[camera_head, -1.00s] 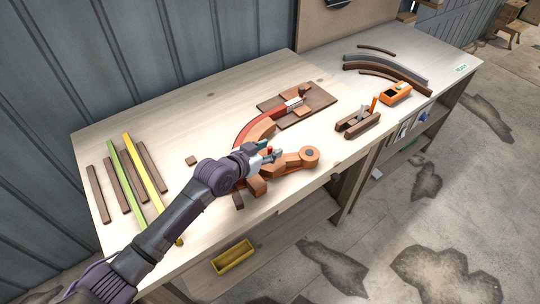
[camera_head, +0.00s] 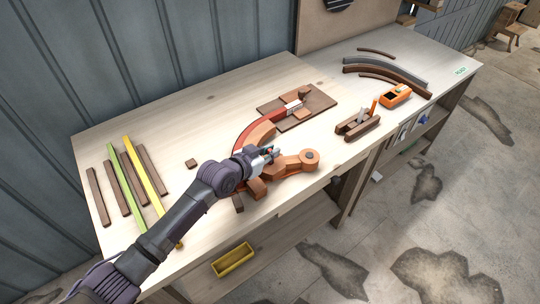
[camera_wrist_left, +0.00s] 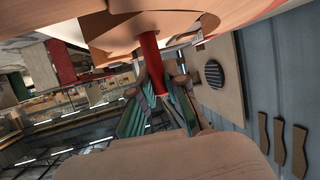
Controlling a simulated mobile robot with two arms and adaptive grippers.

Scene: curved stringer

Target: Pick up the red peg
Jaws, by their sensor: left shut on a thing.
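The red peg (camera_wrist_left: 151,62) stands between the teal-padded fingers of my left gripper (camera_wrist_left: 158,92) in the left wrist view. Its far end meets an orange-brown wooden piece, and I cannot tell whether it sits in it or only touches it. In the head view only a small red bit of the peg (camera_head: 271,150) shows at the fingertips. My left gripper (camera_head: 266,153) is shut on the peg, low over the wooden jig (camera_head: 285,164) near the bench's front edge. My right gripper is not in view.
A curved red strip (camera_head: 249,127) runs along wooden blocks behind the gripper to a dark board (camera_head: 325,101). Several straight strips, including a yellow one (camera_head: 146,179), lie at left. A wooden plane (camera_head: 358,125) and an orange device (camera_head: 396,95) lie at right.

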